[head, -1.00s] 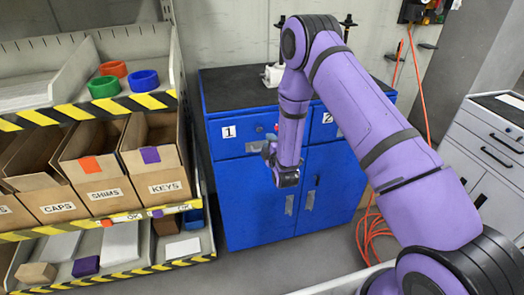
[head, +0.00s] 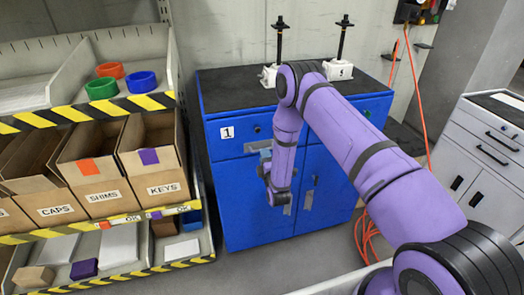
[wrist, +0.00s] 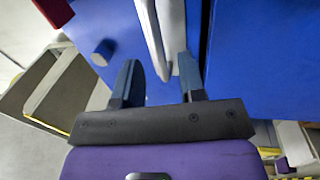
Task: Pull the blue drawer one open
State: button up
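The blue drawer one (head: 226,147), with a white "1" label, is in the upper left of the blue cabinet and looks flush with its front. Its pale handle (head: 256,146) is partly hidden by my arm. My gripper (head: 264,162) is just in front of and below the handle in the head view. In the wrist view my gripper (wrist: 158,72) has its two dark fingers apart. The pale handle bar (wrist: 155,38) runs between and beyond the fingertips. I cannot tell whether either finger touches it.
Two screw jacks (head: 278,55) (head: 342,52) stand on the cabinet's dark top (head: 230,90). A shelf rack with cardboard bins (head: 155,165) stands close on the left. A grey drawer unit (head: 485,150) and an orange cable (head: 370,240) are on the right.

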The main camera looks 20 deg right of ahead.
jog(key=shift+w+r, duration=0.2)
jog(key=shift+w, duration=0.8)
jog(key=shift+w+r, duration=0.2)
jog(key=shift+w, duration=0.8)
grip_shut()
